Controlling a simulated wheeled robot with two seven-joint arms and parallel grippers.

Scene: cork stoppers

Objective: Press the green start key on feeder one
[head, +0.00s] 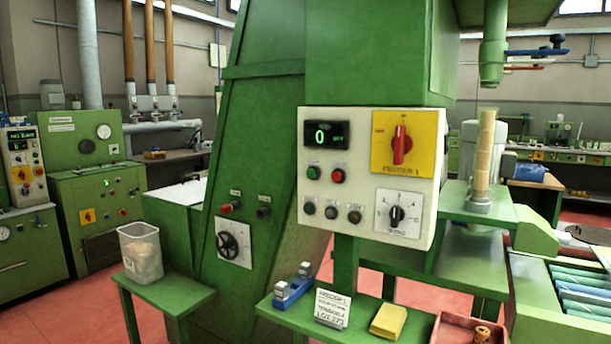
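The control panel of feeder one (350,235) faces me on the green machine, a pale box with a yellow plate lettered FEEDER 1. The green key (313,173) sits on the panel below the display, left of a red key (338,175). The display (327,135) shows a green 0. A red rotary switch (402,145) is on the yellow plate, and a black dial (397,214) is on a white plate below it. Several darker small knobs line the panel's lower left. Neither of my grippers is in the head view.
A green shelf (378,336) below the panel holds a blue tool (293,288), a lettered card (332,308), a yellow pad (388,321) and a reddish tray (447,331). A clear bin (141,253) stands on a green stand at left. A stack of corks (485,155) rises at right.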

